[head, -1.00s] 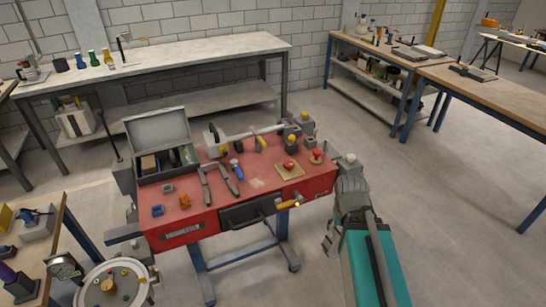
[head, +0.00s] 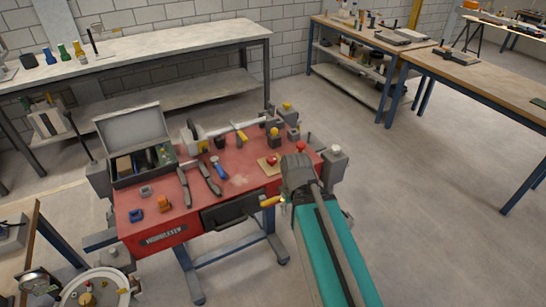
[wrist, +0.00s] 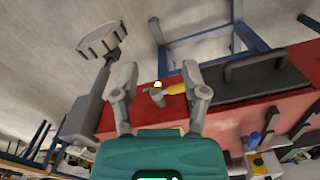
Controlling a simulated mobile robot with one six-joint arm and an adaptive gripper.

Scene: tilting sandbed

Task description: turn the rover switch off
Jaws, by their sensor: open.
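A yellow-handled lever (head: 271,201) sticks out at the front of the red bench (head: 237,183), right of its dark drawer. No label can be read, so I cannot tell for sure that it is the rover switch. In the wrist view the yellow handle (wrist: 176,88) lies beside a grey round mount (wrist: 160,97), seen between my fingers. My gripper (wrist: 157,75) is open, with nothing held. In the head view my arm covers the bench's front right corner, and my fingertips are hidden. Whether they touch the lever cannot be told.
A red button on a tan plate (head: 269,164) sits on the bench top, with another red knob (head: 300,147) behind my wrist. An open toolbox (head: 135,145) and hand tools lie further left. A grey block (head: 334,162) stands at the right edge. Floor to the right is clear.

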